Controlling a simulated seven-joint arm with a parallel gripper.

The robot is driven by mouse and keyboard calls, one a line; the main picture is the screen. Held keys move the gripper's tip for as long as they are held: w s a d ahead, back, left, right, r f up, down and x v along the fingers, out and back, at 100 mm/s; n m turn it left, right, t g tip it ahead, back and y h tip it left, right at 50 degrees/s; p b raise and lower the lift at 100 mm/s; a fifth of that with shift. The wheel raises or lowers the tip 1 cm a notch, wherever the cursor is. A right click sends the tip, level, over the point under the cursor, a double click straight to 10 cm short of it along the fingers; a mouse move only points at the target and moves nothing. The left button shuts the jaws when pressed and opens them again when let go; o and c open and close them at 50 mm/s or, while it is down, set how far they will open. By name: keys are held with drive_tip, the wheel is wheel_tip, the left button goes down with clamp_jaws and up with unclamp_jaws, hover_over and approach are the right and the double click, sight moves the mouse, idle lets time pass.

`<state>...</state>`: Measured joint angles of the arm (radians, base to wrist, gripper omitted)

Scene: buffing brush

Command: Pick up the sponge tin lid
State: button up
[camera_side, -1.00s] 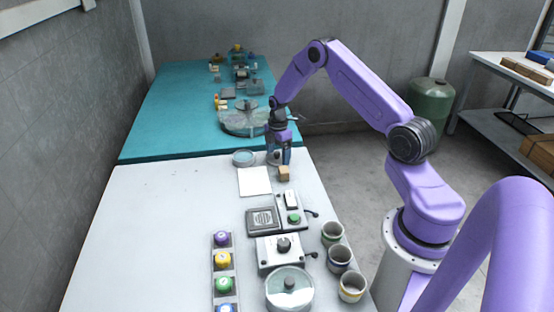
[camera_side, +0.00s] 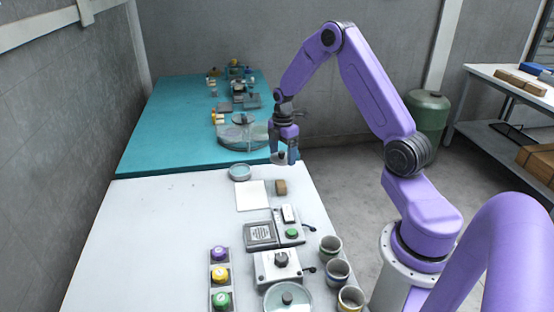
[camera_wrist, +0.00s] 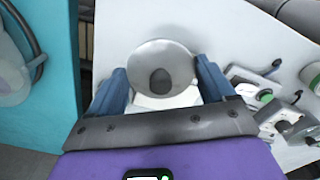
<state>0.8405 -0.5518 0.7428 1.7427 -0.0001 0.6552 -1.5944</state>
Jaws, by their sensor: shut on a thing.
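My gripper (camera_side: 285,161) is shut on the sponge tin lid (camera_side: 279,157), which hangs between the fingers above the far end of the white table. In the wrist view the lid (camera_wrist: 180,62) is a pale round disc with a dark grey knob in its middle, and the fingers (camera_wrist: 160,76) are at its left and right sides. A round open tin (camera_side: 240,173) with a teal inside stands on the white table, to the left of and below the gripper in the side view; it is apart from the lid.
Nearer are a grey grille box (camera_side: 261,236), switch boxes, several coloured knobs and cups (camera_side: 330,247). The white table's left side is clear.

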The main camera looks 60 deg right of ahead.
drive_tip(key=s+a+r, duration=0.4)
drive_tip(key=s, duration=0.4)
drive_tip(key=w+a+f, duration=0.1)
drive_tip(key=w+f, duration=0.2)
drive_tip(key=w, duration=1.9)
drive_tip(key=shift+a+f, duration=0.15)
drive_tip(key=shift+f, duration=1.55)
drive_tip(key=shift+a+f, duration=0.1)
drive_tip(key=shift+f, duration=1.6)
drive_tip(key=shift+f, duration=0.15)
drive_tip(key=o, duration=0.9)
drive_tip(key=shift+c, duration=0.2)
wheel_tip(320, 180, up, 7)
